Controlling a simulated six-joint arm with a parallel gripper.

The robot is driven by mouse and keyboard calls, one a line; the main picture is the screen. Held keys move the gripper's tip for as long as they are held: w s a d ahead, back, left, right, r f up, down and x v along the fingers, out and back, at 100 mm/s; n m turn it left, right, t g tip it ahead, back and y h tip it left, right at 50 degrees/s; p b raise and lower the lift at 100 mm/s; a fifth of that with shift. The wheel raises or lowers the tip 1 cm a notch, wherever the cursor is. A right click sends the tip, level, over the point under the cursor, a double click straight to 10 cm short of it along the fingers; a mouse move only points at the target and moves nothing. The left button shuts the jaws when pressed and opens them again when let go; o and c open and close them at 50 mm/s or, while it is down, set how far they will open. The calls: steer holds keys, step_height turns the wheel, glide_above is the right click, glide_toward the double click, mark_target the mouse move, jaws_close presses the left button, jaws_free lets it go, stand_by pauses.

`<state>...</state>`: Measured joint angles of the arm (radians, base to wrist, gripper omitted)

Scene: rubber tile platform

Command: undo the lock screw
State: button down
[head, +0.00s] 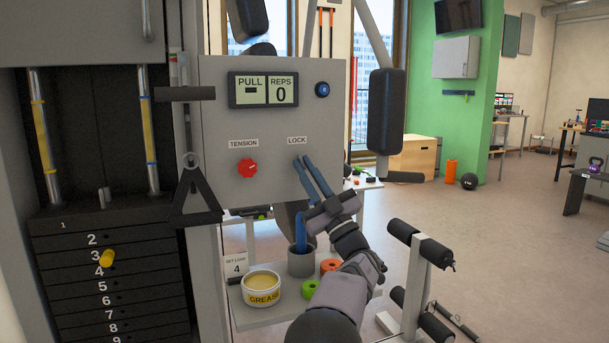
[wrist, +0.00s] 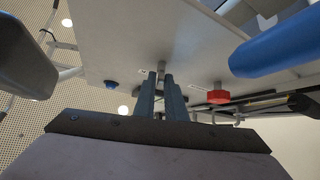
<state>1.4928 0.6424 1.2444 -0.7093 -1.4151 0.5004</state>
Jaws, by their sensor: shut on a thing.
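The lock screw sits under the LOCK label (head: 297,140) on the grey panel (head: 215,105). In the head view my fingers hide it. In the wrist view the lock screw (wrist: 162,67) shows as a small grey post between my fingertips, standing out from the panel. My gripper (head: 302,162) has two blue fingers reaching up to the panel, shut on the screw. My gripper also shows in the wrist view (wrist: 159,82). How far the screw is turned cannot be seen.
A red tension knob (head: 247,168) is left of the screw, with a blue button (head: 322,90) above right. A black padded roller (head: 387,110) hangs at right. Below, a shelf holds a grease tub (head: 262,287) and a grey cup (head: 301,263). A black triangular handle (head: 196,196) hangs at left.

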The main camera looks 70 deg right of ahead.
steer(key=shift+s+d+r+n+y, duration=0.1)
steer(key=shift+n+y, duration=1.3)
steer(key=shift+n, duration=0.3)
steer(key=shift+n+t+y, duration=0.3)
steer(key=shift+y, duration=0.1)
steer(key=c, duration=1.9)
jaws_free()
steer(key=v, duration=0.7)
steer(key=shift+s, duration=0.15)
